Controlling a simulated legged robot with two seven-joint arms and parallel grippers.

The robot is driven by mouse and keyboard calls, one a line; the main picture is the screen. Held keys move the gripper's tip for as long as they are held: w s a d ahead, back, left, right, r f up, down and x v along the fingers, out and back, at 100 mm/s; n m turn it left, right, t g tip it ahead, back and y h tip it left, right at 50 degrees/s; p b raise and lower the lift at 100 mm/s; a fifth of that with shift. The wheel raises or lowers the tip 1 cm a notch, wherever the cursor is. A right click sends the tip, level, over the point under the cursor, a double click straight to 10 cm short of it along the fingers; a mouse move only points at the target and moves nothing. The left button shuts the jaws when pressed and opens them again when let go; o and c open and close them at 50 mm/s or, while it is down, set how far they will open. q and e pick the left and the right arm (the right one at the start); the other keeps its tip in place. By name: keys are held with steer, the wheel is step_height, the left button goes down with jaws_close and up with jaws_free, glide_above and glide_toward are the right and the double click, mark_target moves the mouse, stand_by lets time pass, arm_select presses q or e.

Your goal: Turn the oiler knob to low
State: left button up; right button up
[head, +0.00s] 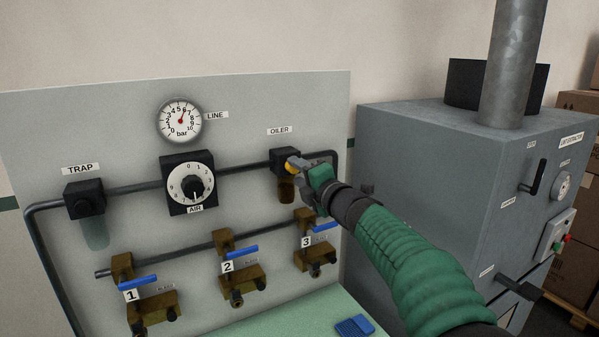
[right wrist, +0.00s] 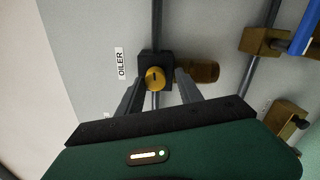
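The oiler (head: 284,160) is a black block with an amber bowl (head: 286,190) below it, on the panel under the OILER label. Its yellow knob (right wrist: 155,78) shows in the right wrist view with a dark mark on its face. My right gripper (right wrist: 157,88) is at the oiler, its two grey fingers apart on either side of the knob. I see gaps between the fingers and the knob. In the head view the right gripper (head: 299,168) partly covers the oiler and a bit of yellow shows. My left gripper is not in view.
The panel (head: 130,135) also carries the line gauge (head: 180,120), air dial (head: 190,184), trap (head: 85,199) and three blue-handled valves below. A grey cabinet (head: 425,180) stands to the right. A blue object (head: 354,326) lies on the green surface (head: 305,318).

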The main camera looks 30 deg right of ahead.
steer(key=shift+o, duration=0.4)
steer(key=shift+w+r, duration=0.1)
steer(key=shift+r, duration=0.05)
steer(key=s+b, duration=0.2)
steer(key=s, duration=1.4)
steer(key=shift+s, duration=0.4)
